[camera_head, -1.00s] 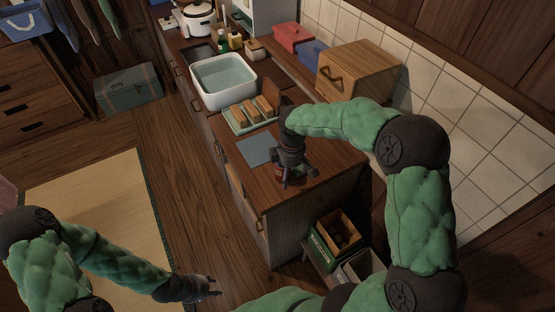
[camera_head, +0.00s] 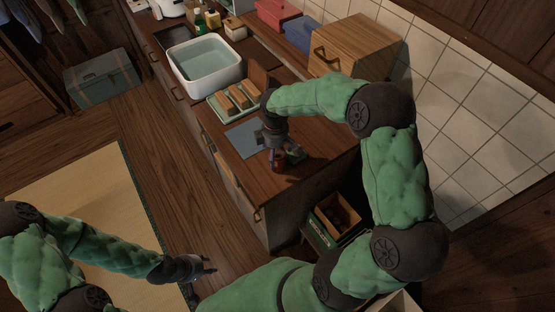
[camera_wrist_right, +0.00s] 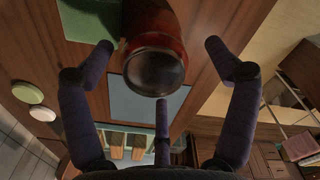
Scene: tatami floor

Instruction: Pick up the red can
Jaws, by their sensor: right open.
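The red can (camera_head: 278,164) stands on the dark wood counter near its front end. In the right wrist view the can (camera_wrist_right: 156,42) is at the top middle, its dark round end towards the camera. My right gripper (camera_head: 277,152) is at the can in the head view, partly covering it. In the right wrist view its fingers (camera_wrist_right: 165,75) are spread around the can with gaps at the sides, so it is open. My left gripper (camera_head: 208,264) is low over the floor, away from the counter; its fingers are too small to judge.
A green item (camera_head: 296,153) is close beside the can. A blue-grey mat (camera_head: 243,138) and a tray with wooden-looking blocks (camera_head: 221,111) lie further along the counter, before a white basin (camera_head: 207,83). A wooden cabinet (camera_head: 357,48) stands at the wall.

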